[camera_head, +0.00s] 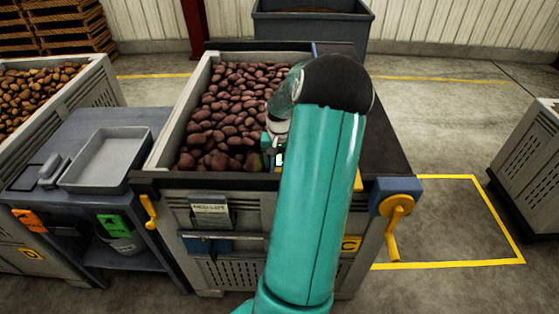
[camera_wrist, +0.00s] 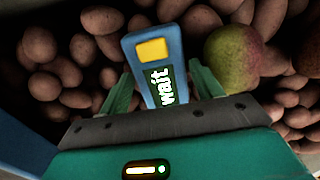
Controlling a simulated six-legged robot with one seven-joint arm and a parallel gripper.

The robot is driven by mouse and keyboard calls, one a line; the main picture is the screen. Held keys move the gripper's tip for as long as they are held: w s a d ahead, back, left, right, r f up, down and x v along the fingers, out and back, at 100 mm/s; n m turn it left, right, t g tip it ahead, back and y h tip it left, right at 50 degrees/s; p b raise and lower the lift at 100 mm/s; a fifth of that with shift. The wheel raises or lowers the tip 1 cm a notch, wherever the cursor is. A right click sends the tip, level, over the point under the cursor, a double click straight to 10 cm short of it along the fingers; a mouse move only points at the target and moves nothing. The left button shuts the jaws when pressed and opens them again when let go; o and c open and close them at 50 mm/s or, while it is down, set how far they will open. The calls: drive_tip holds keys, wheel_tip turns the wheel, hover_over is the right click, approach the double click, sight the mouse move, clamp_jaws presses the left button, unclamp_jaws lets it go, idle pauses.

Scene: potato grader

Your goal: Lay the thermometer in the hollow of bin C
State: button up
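The thermometer (camera_wrist: 153,65) is a blue handheld body with a yellow button and a green display reading "wait". In the wrist view it sits between the two green fingers of my gripper (camera_wrist: 160,75), which close on its sides. Bin C (camera_head: 190,95) is a grey crate of red-brown potatoes with a yellow C plate (camera_head: 350,244) on its front. In the head view my arm covers the bin's right part and most of my gripper. Potatoes (camera_wrist: 95,50) lie beneath the thermometer; I cannot make out the hollow.
A larger green-and-red round item (camera_wrist: 232,52) lies among the potatoes, close to the right finger. A side table with a grey tray (camera_head: 105,160) stands left of bin C. A yellow crank (camera_head: 396,215) juts out at front right. Another bin (camera_head: 530,150) stands far right.

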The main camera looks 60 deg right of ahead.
sight(279, 164)
wheel_tip(279, 164, up, 12)
drive_tip(key=w+a+r+n+h, duration=0.1)
drive_tip(key=w+a+r+n, duration=0.1)
drive_tip(key=w+a+r, duration=0.3)
drive_tip(key=w+a+r+n, duration=0.1)
drive_tip(key=w+a, duration=0.2)
drive_tip(key=a, duration=0.5)
drive_tip(key=a+r+n+t+h, duration=0.1)
drive_tip(key=a+r+n+t, duration=0.15)
drive_tip(key=a, duration=0.95)
drive_tip(key=a+r+n+t, duration=0.1)
drive_tip(key=a+r+n, duration=0.3)
drive_tip(key=a, duration=0.9)
drive_tip(key=s+a+f+n+t+y, duration=0.1)
drive_tip(key=s+a+n+t+y, duration=0.1)
drive_tip(key=s+a, duration=0.5)
drive_tip(key=a+n, duration=0.1)
drive_tip(key=a, duration=0.2)
drive_tip(key=shift+a+f, duration=0.2)
drive_tip(key=shift+s, duration=0.1)
